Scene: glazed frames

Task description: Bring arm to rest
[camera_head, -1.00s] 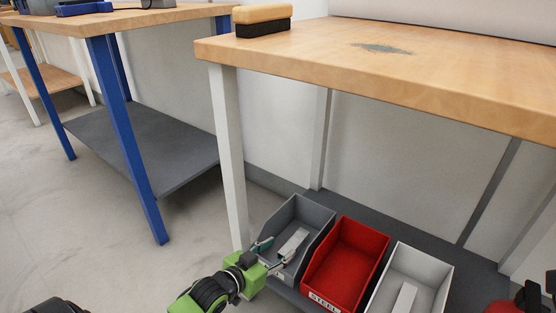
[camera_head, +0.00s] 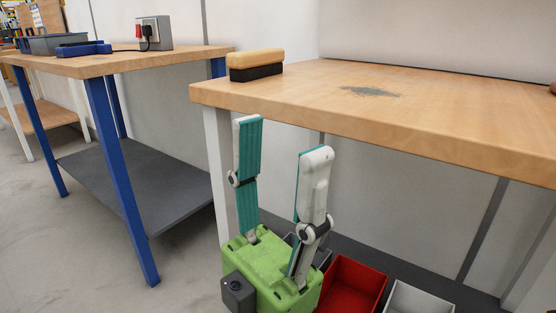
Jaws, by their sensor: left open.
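My left gripper (camera_head: 277,175) stands upright in front of the wooden workbench (camera_head: 420,124), its green body low and its two fingers pointing up. The fingers are wide apart with teal inner pads, and nothing is between them. The fingertips show just below the bench's front edge in the picture. My right gripper is not in view.
A brush (camera_head: 255,66) lies on the bench's left corner, near a grey dust patch (camera_head: 371,91). Below are a grey bin (camera_head: 322,257) mostly hidden by my gripper, a red bin (camera_head: 352,283) and a light grey bin (camera_head: 420,297). A blue-legged table (camera_head: 122,180) stands left.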

